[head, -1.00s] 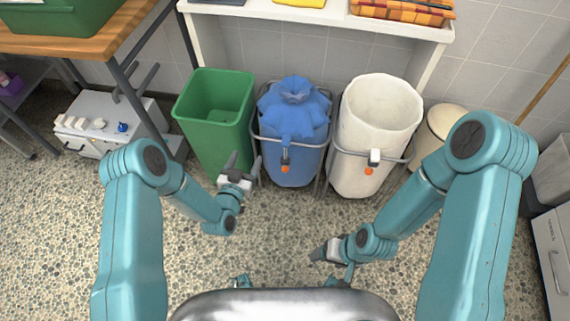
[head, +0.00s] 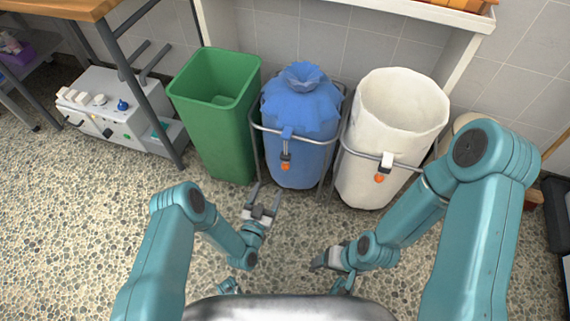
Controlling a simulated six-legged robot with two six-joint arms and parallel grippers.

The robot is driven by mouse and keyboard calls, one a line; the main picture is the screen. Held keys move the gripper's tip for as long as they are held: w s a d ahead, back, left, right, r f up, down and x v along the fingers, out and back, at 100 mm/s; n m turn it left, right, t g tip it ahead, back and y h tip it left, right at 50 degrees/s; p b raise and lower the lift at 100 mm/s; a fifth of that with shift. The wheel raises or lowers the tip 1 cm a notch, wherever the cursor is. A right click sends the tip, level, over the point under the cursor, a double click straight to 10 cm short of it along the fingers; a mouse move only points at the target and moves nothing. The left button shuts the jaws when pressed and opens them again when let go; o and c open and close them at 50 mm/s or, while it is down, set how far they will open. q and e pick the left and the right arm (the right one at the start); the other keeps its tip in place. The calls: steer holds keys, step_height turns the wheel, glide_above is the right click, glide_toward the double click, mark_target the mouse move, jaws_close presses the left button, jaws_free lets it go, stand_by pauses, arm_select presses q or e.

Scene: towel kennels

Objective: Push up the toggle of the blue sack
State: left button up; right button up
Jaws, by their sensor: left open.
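The blue sack (head: 297,110) hangs in a metal frame in the middle, its top gathered into a ruffled neck. A cord hangs down its front with a toggle (head: 286,166) that has an orange end, low on the sack. My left gripper (head: 264,193) is open and empty, below and a little left of the toggle, apart from it, with its fingers pointing up toward the sack's frame. My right gripper (head: 322,261) is low over the floor, to the right; its fingers are too small to tell open from shut.
A green bin (head: 215,120) stands left of the blue sack. An open white sack (head: 395,120) in a frame, with its own orange-ended toggle (head: 379,178), stands right. A white shelf is above. The speckled floor in front is clear.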

arm_select(q)
step_height(320, 180, down, 3)
steer(key=b, duration=0.6)
glide_toward(284, 159)
steer(key=x, duration=0.8)
steer(key=shift+f, duration=0.25)
steer(key=shift+x, duration=0.85)
steer(key=shift+w+r, duration=0.1)
steer(key=shift+r, duration=0.05)
arm_select(e)
step_height(284, 159, down, 7)
steer(key=shift+r, duration=0.15)
steer(key=shift+a, duration=0.1)
